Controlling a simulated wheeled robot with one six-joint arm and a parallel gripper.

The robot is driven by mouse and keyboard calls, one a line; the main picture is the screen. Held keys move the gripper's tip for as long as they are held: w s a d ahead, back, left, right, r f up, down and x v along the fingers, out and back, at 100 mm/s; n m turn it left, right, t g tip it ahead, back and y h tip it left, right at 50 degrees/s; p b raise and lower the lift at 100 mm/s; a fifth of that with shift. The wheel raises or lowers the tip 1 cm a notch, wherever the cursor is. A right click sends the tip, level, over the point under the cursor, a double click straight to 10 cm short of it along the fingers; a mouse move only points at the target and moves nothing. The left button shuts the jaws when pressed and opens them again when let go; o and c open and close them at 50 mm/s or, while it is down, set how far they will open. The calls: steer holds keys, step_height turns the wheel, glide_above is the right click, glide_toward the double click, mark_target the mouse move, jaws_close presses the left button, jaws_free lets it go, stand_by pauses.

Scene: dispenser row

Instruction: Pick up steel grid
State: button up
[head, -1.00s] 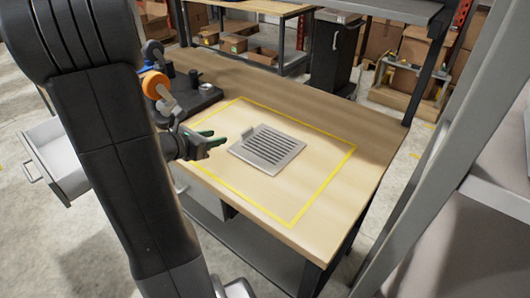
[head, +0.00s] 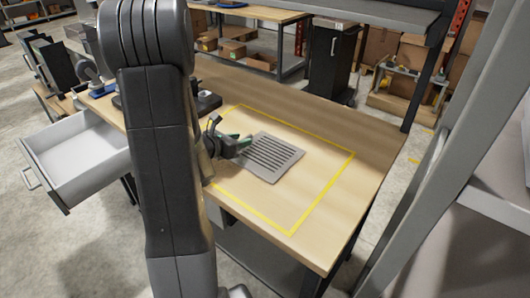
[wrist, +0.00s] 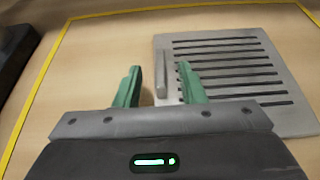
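The steel grid (head: 271,158) is a flat grey slotted plate lying on the wooden table inside a yellow outlined area. It has a raised upright tab on its near-left edge, seen in the wrist view (wrist: 161,75). My gripper (head: 237,141) is at the grid's left edge, with green fingers. In the wrist view my gripper (wrist: 157,82) is open, its two fingers apart on either side of the tab's line. The right finger overlaps the grid in view. Whether the fingers touch the tab cannot be told.
The yellow outline (head: 322,198) marks a mostly bare part of the wooden table (head: 330,118). A dark object (wrist: 14,55) lies left of the outline. An open white drawer (head: 78,160) juts out at the left. A grey upright post (head: 432,150) stands at the right.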

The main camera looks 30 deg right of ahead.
steer(key=shift+x, duration=1.1)
jaws_close()
steer(key=shift+r, duration=0.1)
